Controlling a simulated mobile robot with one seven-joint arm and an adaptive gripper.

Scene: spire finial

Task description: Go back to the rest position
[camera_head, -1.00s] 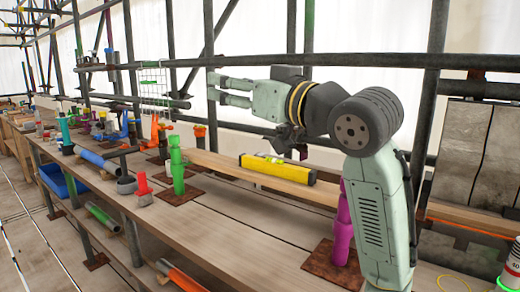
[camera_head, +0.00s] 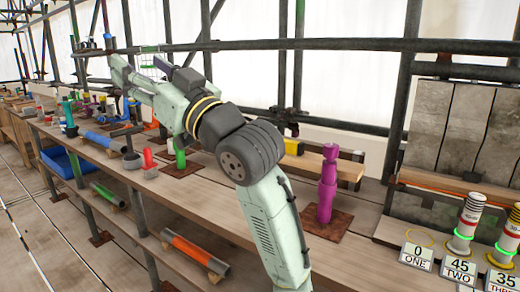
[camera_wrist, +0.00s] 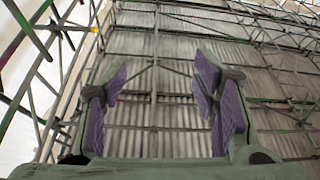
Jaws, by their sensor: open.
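My gripper (camera_head: 118,82) is open and empty, raised above the far left part of the workbench (camera_head: 215,190). It points away to the upper left in the head view. In the wrist view my gripper (camera_wrist: 160,92) has its two purple-padded fingers wide apart, with only scaffold and a corrugated wall beyond them. A magenta stepped piece (camera_head: 327,188) stands upright on a brown plate on the bench, clear of my gripper. A green piece (camera_head: 180,152) stands on another plate farther left, partly behind my arm.
A scaffold rail (camera_head: 330,45) and poles run behind the bench, close to my gripper. A yellow object (camera_head: 293,146) shows partly behind my arm. Numbered signs (camera_head: 417,256) and banded cylinders (camera_head: 466,222) stand at right. A grey-and-orange tube (camera_head: 195,250) lies on the lower shelf.

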